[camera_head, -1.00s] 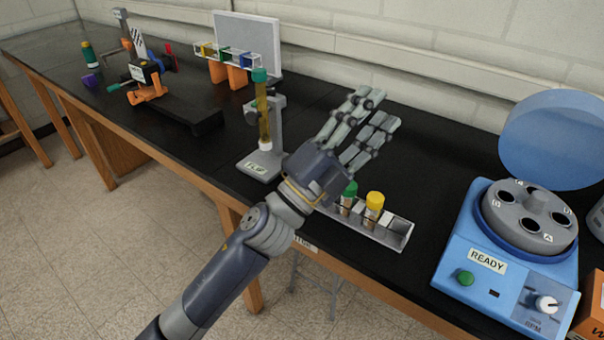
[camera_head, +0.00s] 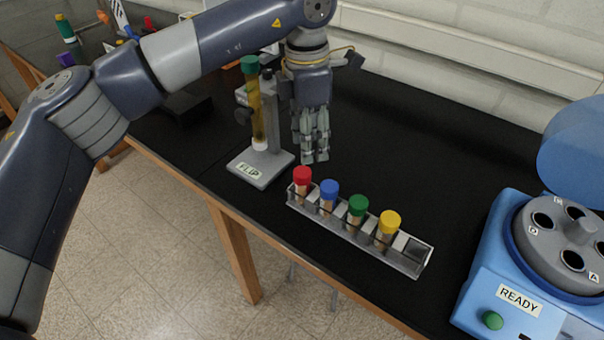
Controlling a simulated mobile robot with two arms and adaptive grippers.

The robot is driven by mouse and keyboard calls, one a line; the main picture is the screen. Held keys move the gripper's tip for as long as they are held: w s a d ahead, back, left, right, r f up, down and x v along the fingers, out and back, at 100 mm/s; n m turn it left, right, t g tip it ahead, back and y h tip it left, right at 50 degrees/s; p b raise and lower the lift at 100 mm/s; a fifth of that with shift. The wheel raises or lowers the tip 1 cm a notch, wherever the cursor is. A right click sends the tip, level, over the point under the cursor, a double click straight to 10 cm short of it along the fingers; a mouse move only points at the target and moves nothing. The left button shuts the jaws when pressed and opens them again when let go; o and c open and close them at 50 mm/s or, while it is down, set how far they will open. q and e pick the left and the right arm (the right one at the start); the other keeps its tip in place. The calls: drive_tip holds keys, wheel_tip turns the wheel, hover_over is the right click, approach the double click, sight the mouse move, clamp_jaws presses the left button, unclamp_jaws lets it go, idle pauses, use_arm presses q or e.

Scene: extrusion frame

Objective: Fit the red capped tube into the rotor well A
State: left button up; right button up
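The red capped tube (camera_head: 302,178) stands upright in the leftmost slot of a grey rack (camera_head: 424,262) near the bench's front edge. Rotor well A (camera_head: 572,260) is a dark, empty-looking hole beside the letter A, at the front of the grey rotor in the blue centrifuge (camera_head: 480,285). My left gripper (camera_head: 314,158) points down behind the rack, above and beyond the red tube, apart from it. Nothing shows in its fingers. They overlap in this view, so their opening is unclear. My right gripper is out of view.
Blue (camera_head: 328,192), green (camera_head: 357,207) and yellow (camera_head: 389,223) capped tubes share the rack; its right end slot is empty. A FLIP stand (camera_head: 262,168) holds a tall green-capped tube (camera_head: 256,110) left of my gripper. The centrifuge lid (camera_head: 575,150) is raised. Bench between rack and centrifuge is clear.

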sight(303, 172)
use_arm(q)
drive_tip(key=shift+w+a+y, duration=0.25)
drive_tip(key=shift+a+y, duration=0.05)
drive_tip(key=shift+a, duration=0.2)
wheel_tip(303, 172, down, 4)
drive_tip(key=shift+s+f+p, duration=0.15)
drive_tip(key=shift+p, duration=0.5)
drive_tip(key=f, duration=0.1)
drive_tip(key=f+p, duration=0.1)
drive_tip(key=f, duration=0.1)
drive_tip(key=f+p, duration=0.1)
drive_tip(key=shift+s+a+f, duration=0.1)
drive_tip(key=shift+s+f, duration=0.15)
drive_tip(key=shift+f, duration=0.1)
drive_tip(key=shift+f+p, duration=0.3)
drive_tip(key=shift+f, duration=0.25)
drive_tip(key=c, duration=0.7)
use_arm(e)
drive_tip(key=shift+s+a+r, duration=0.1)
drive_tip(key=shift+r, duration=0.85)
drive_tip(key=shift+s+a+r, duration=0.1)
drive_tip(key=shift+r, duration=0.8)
